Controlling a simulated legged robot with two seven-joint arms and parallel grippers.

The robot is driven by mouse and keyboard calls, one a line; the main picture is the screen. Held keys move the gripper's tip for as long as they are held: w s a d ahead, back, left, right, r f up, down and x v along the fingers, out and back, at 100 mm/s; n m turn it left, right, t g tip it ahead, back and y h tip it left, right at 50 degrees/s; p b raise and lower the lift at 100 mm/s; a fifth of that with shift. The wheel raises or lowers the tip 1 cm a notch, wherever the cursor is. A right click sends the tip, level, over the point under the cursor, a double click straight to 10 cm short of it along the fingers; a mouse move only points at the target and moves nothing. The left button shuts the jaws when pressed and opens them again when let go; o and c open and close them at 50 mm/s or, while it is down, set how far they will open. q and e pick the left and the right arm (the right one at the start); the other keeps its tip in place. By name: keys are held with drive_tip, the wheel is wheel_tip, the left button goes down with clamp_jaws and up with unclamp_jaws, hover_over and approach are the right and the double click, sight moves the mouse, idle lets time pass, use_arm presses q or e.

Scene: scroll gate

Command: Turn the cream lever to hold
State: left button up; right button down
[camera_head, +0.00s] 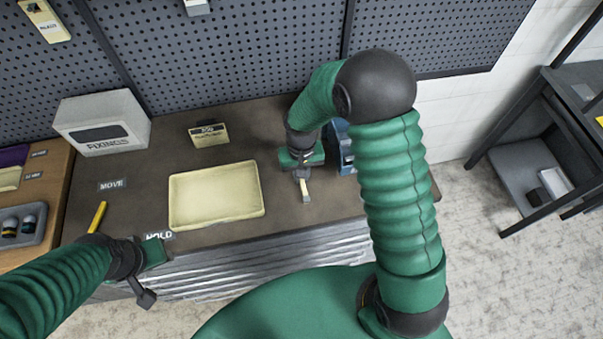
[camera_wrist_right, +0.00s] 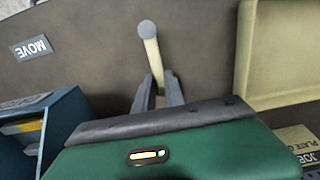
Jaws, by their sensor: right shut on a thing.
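The cream lever (camera_wrist_right: 151,52) has a round grey end and lies between the fingers of my right gripper (camera_wrist_right: 158,92) in the right wrist view. My right gripper is shut on it. In the head view, the cream lever (camera_head: 306,196) pokes out below my right gripper (camera_head: 303,178), toward the front edge of the bench. A MOVE label (camera_wrist_right: 33,47) lies on the bench at the left of the right wrist view. No hold label shows beside this lever. My left gripper (camera_head: 145,294) hangs at the bench's front left; its finger opening is unclear.
A cream tray (camera_head: 176,205) lies left of the lever, and a blue bin (camera_head: 345,150) stands right of it, partly behind my arm. A yellow lever (camera_head: 98,217) sits between MOVE (camera_head: 112,184) and HOLD (camera_head: 160,237) labels. A FIXINGS box (camera_head: 103,122) stands behind.

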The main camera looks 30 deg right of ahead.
drive_tip(key=shift+s, duration=0.1)
drive_tip(key=c, duration=1.4)
unclamp_jaws()
drive_tip(key=shift+a, duration=0.1)
drive_tip(key=shift+r, duration=0.1)
drive_tip(key=shift+r, duration=0.35)
wheel_tip(320, 180, up, 16)
drive_tip(key=shift+b, duration=0.4)
